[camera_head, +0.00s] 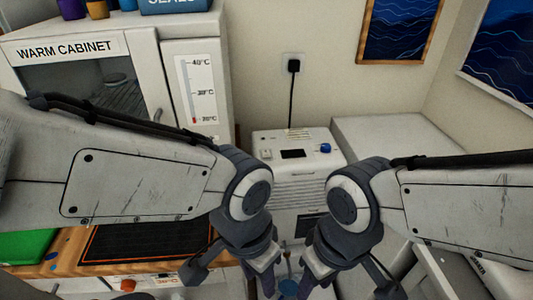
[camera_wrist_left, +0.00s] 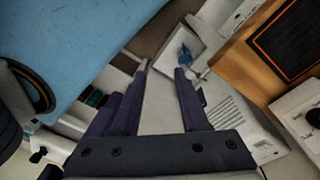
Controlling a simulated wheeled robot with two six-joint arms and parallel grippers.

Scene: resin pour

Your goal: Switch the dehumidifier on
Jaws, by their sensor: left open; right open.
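The dehumidifier (camera_head: 335,160) is a white box against the back wall in the head view. Its top has a dark display (camera_head: 293,154), a blue knob (camera_head: 326,148) at the right and a small pale panel (camera_head: 265,154) at the left. Its slatted front is partly hidden by my arms. Whether it is on cannot be told. My left gripper (camera_head: 264,284) is open and low in front of it, apart from its top. In the left wrist view its fingers (camera_wrist_left: 162,72) hold nothing. My right gripper (camera_head: 312,286) is open beside the left one, fingers pointing down.
A black cable runs up to a wall socket (camera_head: 292,66). The warm cabinet (camera_head: 140,50) stands at the left. A wooden worktop with a black mat (camera_head: 150,243) and a green sheet (camera_head: 25,246) is at lower left. A pale block (camera_head: 385,135) stands right of the dehumidifier.

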